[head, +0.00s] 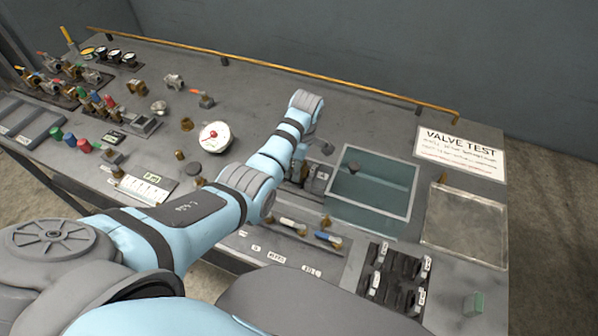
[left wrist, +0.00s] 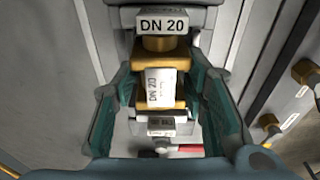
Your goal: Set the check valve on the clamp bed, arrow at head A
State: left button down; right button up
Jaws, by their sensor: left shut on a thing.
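The check valve (left wrist: 160,92) is a brass body with a white "DN 20" tag, seen in the left wrist view. My left gripper (left wrist: 160,100) is shut on it, one teal finger on either side. The valve sits between a grey block marked "DN 20" (left wrist: 163,24) and a second labelled grey block (left wrist: 160,124), parts of the clamp bed. I cannot tell whether it rests on the bed, and no arrow can be made out. In the head view my left gripper (head: 299,170) points down at the grey clamp bed (head: 319,178); the arm hides the valve. My right gripper is not in view.
A glass-sided water tank (head: 370,185) stands just right of the clamp bed. A "VALVE TEST" sign (head: 458,153) and a clear-covered tray (head: 466,225) lie further right. A round gauge (head: 214,136) and several fittings stand left.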

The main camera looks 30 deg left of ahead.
pick_arm(q)
jog(key=shift+s+d, duration=0.1)
jog(key=shift+s, duration=0.35)
jog(key=c, duration=1.2)
grip_release()
jog(key=shift+w+f, duration=0.1)
jog(key=shift+f, duration=0.05)
jog(key=shift+o, duration=1.2)
jog(key=shift+w+f, duration=0.1)
jog(key=shift+w, duration=0.1)
jog(key=shift+w+a, duration=0.15)
jog(key=shift+a, duration=0.05)
jog(key=shift+d+r, duration=0.1)
jog(key=shift+r, duration=0.2)
notch_tip(320, 180, up, 12)
jog(key=d+p, duration=0.1)
jog(key=p, duration=0.1)
jog(key=shift+d+f, duration=0.2)
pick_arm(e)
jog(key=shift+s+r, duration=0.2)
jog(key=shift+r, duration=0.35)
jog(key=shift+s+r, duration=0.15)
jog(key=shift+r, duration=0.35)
